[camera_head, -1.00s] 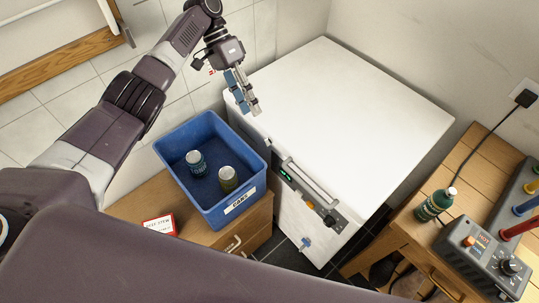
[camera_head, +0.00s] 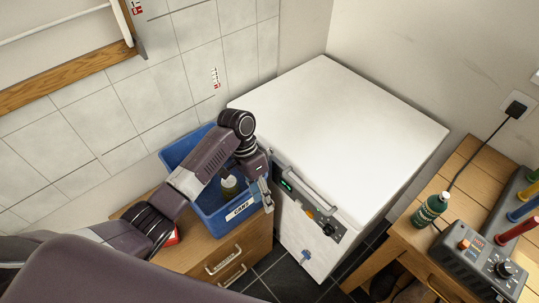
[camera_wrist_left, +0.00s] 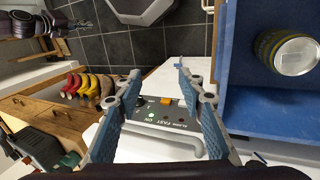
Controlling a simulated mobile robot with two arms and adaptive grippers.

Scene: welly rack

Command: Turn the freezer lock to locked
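The white chest freezer (camera_head: 345,125) stands with its lid shut. Its front control strip (camera_head: 305,205) has a green display, an orange switch (camera_head: 309,214) and a dark round knob (camera_head: 329,229). A small blue piece (camera_head: 305,254) sits lower on the front; I cannot tell which part is the lock. The left wrist view shows the panel (camera_wrist_left: 168,128) between the fingers, and a small blue piece (camera_wrist_left: 180,65) sticking out beyond it. My left gripper (camera_head: 265,194) is open and empty, beside the panel's left end; its spread fingers (camera_wrist_left: 160,100) show in the wrist view. My right gripper is out of view.
A blue crate (camera_head: 170,155) with a can (camera_head: 229,185) stands on a wooden drawer unit (camera_head: 205,250), close to my left arm. A wooden bench (camera_head: 410,240) with a green bottle (camera_head: 431,208) and control box is at right. The floor before the freezer is dark tile.

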